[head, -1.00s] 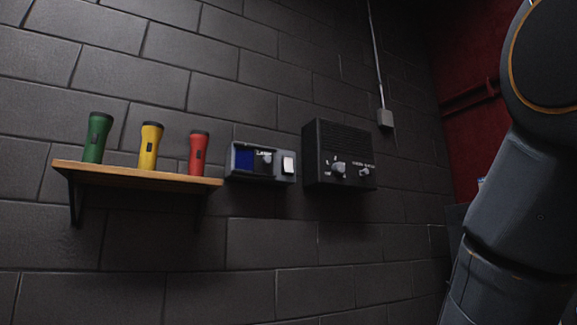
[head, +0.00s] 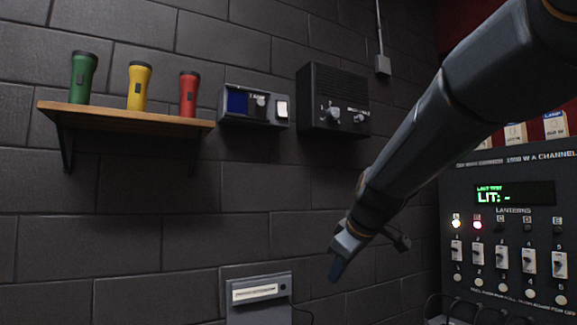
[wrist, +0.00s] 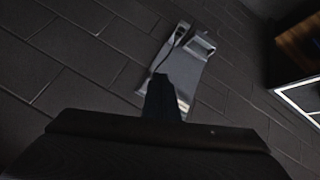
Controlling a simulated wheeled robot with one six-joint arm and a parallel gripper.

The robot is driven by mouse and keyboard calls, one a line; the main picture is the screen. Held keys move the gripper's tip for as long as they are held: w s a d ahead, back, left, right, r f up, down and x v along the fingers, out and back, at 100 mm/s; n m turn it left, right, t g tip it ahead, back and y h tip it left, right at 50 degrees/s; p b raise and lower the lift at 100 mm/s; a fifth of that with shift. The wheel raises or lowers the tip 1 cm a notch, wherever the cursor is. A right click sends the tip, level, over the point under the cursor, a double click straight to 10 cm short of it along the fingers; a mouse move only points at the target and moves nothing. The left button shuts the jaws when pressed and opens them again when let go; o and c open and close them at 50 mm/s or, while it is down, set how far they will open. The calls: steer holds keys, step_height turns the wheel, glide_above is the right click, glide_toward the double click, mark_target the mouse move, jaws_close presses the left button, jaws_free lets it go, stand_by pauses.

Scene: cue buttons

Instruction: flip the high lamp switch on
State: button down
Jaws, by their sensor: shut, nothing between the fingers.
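A small grey wall box (head: 255,107) carries a blue screen, a knob and a white rocker (head: 282,109); its label is too small to read surely. I cannot tell for certain whether this rocker is the high lamp switch, or whether it is on or off. My gripper (head: 337,269) points down in front of the brick wall, well below and to the right of that box, touching nothing visible. It is shut and empty. In the wrist view its dark fingers (wrist: 163,95) partly overlap a grey fitting (wrist: 196,45).
A shelf (head: 120,114) holds a green, a yellow and a red flashlight. A black box with knobs (head: 333,100) hangs right of the grey box. A grey unit with a pale slot (head: 235,313) stands below. A lantern console (head: 515,170) with several switches stands at right.

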mark_target(283, 114)
steer(key=w+a+r+n+t+y, duration=0.1)
steer(key=w+r+n+t, duration=0.15)
steer(key=r, duration=0.95)
steer(key=w+a+r+n+t+y, duration=0.15)
steer(key=r+n, duration=0.25)
steer(key=r, duration=0.9)
steer(key=s+r+n+t, duration=0.1)
steer(key=r+n, duration=0.1)
steer(key=r, duration=0.4)
steer(key=s+a+r+n+t+y+b, duration=0.1)
steer(key=r+n, duration=0.2)
steer(key=r, duration=0.4)
steer(key=s+a+r+n+t+y, duration=0.1)
steer(key=r+n, duration=0.1)
steer(key=r, duration=0.5)
steer(key=shift+s+r, duration=0.25)
steer(key=shift+w+a, duration=0.1)
steer(key=p+x, duration=0.8)
steer(key=x, duration=0.5)
steer(key=shift+w+a+r+p, duration=0.15)
steer(key=shift+w+a+p, duration=0.15)
steer(key=shift+p, duration=0.1)
steer(key=shift+w+b, duration=0.1)
steer(key=shift+b, duration=0.2)
